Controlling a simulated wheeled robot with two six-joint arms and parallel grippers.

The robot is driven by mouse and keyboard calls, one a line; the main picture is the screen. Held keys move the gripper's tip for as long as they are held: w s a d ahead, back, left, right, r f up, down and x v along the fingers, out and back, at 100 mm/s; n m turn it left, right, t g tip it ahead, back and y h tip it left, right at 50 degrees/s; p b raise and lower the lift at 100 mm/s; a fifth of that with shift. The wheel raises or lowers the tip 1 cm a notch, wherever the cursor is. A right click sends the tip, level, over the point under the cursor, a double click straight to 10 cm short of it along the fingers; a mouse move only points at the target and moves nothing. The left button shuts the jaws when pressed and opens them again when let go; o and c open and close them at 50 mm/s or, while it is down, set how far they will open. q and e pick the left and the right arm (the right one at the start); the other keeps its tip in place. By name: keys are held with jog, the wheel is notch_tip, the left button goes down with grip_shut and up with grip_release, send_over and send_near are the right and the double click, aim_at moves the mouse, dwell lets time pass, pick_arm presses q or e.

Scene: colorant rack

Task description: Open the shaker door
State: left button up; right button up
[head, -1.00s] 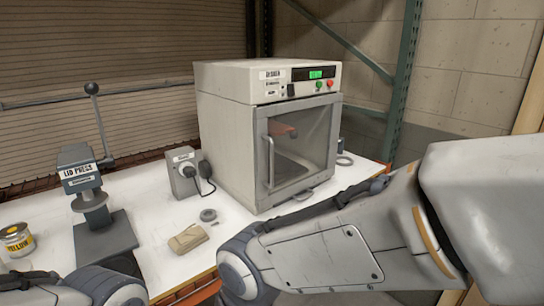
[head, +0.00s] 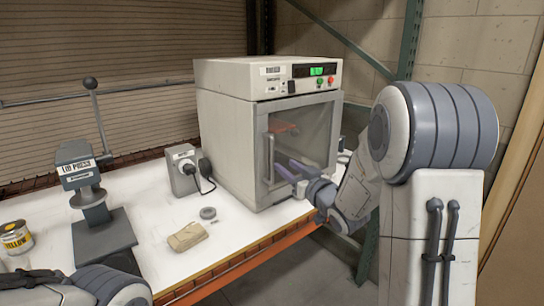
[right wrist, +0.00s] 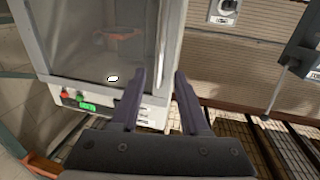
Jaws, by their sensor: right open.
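The shaker (head: 225,135) is a pale box cabinet with a green display, standing on the white bench. Its grey-framed glass door (head: 315,128) looks shut. The vertical door handle (head: 271,158) is at the door's left edge. My right gripper (head: 284,166) is open, its purple fingers in front of the door just right of the handle. In the right wrist view, the handle (right wrist: 162,38) lies beyond the gap between the open fingertips (right wrist: 160,74), and nothing shows between them. My left gripper is out of view; only part of that arm shows at bottom left.
A lid press (head: 90,195) and a yellow-labelled can (head: 15,238) stand at left. A plug box (head: 182,170) is beside the shaker. A tan pouch (head: 187,236) and a grey ring (head: 208,213) lie in front. A green rack post (head: 410,40) rises behind at right.

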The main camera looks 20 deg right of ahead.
aim_at(273, 156)
jog(key=w, duration=0.3)
jog(key=w+a+p, duration=0.1)
jog(key=w, duration=0.2)
jog(key=w+p, duration=0.1)
jog(key=w, duration=0.2)
jog(key=shift+a, duration=0.25)
jog(key=shift+s, duration=0.1)
grip_shut()
dwell(0.8)
